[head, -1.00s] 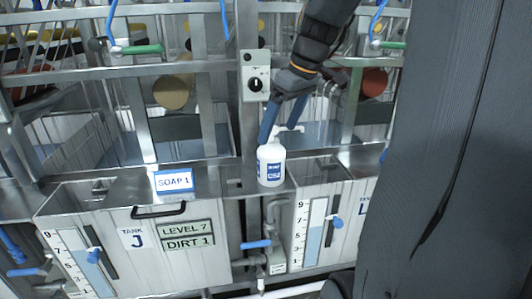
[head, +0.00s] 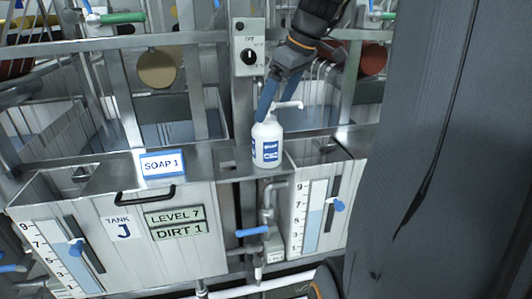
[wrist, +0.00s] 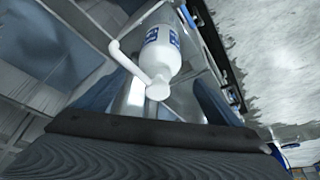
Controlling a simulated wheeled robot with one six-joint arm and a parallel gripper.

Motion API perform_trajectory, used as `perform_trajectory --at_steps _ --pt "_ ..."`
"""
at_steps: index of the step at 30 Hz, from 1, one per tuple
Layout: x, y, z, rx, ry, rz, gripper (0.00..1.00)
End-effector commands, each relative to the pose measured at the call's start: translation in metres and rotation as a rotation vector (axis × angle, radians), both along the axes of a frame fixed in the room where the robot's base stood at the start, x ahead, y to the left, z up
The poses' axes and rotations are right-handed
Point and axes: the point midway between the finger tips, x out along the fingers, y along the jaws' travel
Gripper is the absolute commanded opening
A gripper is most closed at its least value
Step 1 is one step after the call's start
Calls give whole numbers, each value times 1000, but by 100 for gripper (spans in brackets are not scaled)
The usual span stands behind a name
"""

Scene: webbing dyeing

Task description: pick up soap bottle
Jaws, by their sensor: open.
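The soap bottle (head: 267,145), white with a blue label and a white pump top, stands upright on the steel ledge between two tank fronts. My gripper (head: 270,108) comes down from above and its blue fingers are at the pump and neck of the bottle. In the wrist view the bottle (wrist: 162,48) with its pump spout shows between the spread fingers of my gripper (wrist: 150,75). The gripper is open. Whether a finger touches the bottle I cannot tell.
A control box with a black knob (head: 249,57) is on the post behind. Tank J (head: 122,230) with a black handle is at front left. A dark grey column blocks the right side.

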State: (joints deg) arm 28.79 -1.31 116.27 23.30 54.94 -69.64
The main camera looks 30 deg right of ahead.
Motion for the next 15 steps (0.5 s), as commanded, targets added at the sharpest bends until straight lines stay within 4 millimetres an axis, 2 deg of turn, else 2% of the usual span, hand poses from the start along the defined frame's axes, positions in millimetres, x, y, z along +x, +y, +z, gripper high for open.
perform_trajectory --at_steps 15 --pt "12 6 -44 1 4 -1 88"
